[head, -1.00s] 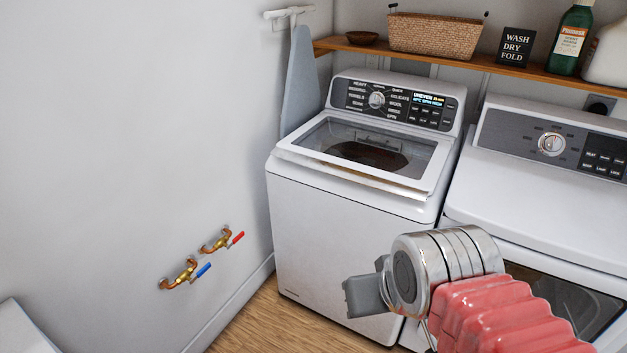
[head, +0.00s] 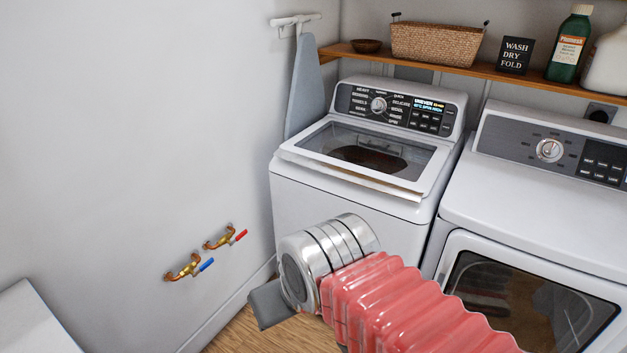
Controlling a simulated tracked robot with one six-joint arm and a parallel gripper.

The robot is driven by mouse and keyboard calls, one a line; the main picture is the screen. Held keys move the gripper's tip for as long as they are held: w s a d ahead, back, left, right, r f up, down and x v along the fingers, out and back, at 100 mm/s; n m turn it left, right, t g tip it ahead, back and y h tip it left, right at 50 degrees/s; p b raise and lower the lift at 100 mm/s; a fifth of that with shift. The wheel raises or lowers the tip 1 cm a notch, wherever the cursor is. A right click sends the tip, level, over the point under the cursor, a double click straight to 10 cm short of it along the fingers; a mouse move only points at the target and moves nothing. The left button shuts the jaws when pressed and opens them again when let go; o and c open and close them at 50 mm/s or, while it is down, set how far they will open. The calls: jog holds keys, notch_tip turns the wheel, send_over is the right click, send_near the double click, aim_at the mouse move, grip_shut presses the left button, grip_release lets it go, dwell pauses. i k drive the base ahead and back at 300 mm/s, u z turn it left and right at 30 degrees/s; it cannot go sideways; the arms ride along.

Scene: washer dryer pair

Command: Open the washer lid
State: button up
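The washer (head: 340,211) is the white top-loader left of the dryer. Its lid (head: 432,172) has a white frame around a dark glass window and lies down over the tub, or nearly so. Its front edge juts out a little past the body; I cannot tell whether it is slightly raised. My arm, with a red ribbed sleeve and silver rings, crosses low in front of the washer. The grey end of my gripper (head: 269,304) shows at lower left, below the lid and apart from it. Its fingers are not clearly seen.
The dryer (head: 545,215) stands close on the right. A wooden shelf (head: 450,68) above holds a basket (head: 436,44), a sign and bottles. An ironing board (head: 305,90) hangs at the left wall. Brass taps (head: 184,266) stick out from that wall.

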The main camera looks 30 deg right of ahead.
aim_at(398, 166)
jog(key=u, duration=0.95)
jog(key=k, duration=0.8)
jog(key=z, duration=0.65)
jog(key=i, duration=1)
jog(key=z, duration=0.05)
